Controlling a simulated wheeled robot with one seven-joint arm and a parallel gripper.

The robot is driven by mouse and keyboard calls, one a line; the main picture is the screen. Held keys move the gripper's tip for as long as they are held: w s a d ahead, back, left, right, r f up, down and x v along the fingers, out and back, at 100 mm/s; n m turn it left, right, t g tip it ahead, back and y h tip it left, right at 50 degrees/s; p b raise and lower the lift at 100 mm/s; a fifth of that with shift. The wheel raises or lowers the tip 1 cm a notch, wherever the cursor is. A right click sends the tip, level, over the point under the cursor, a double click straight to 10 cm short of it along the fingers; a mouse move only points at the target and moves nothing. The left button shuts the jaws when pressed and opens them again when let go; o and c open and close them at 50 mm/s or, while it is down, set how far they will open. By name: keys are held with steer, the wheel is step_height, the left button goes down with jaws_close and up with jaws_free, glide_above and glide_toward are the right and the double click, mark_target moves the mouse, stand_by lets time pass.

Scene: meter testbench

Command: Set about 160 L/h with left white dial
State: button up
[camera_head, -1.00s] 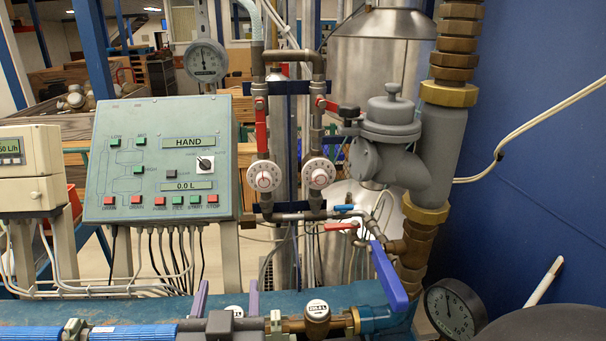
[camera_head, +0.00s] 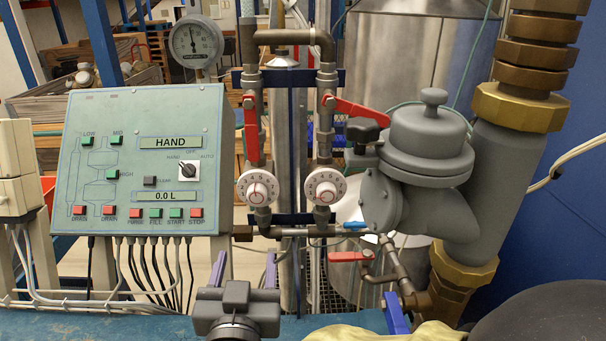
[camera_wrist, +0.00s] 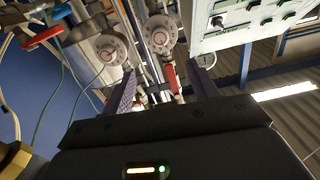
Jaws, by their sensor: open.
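The left white dial (camera_head: 257,188) is a round white knob with dark markings and a red centre mark. It sits on the left pipe below a red lever and also shows in the upside-down wrist view (camera_wrist: 160,33). The right white dial (camera_head: 325,187) is its twin and also shows in the wrist view (camera_wrist: 109,48). My gripper (camera_head: 246,260) is open and empty, its two purple fingers upright below the left dial in the head view. In the wrist view the fingers (camera_wrist: 161,68) point towards the left dial, apart from it. The dial setting is too small to read.
The green control panel (camera_head: 145,160) stands left of the dials. Red levers (camera_head: 251,130) are above them, and a grey valve body (camera_head: 425,165) is at the right. Pipes with a blue lever (camera_head: 396,315) run below right.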

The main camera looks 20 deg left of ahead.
mark_target(257, 199)
steer(key=shift+s, duration=0.1)
steer(key=p+x, duration=0.4)
steer(key=x, duration=1.3)
steer(key=shift+w+a, duration=0.1)
steer(key=shift+w, duration=0.1)
steer(key=c, duration=1)
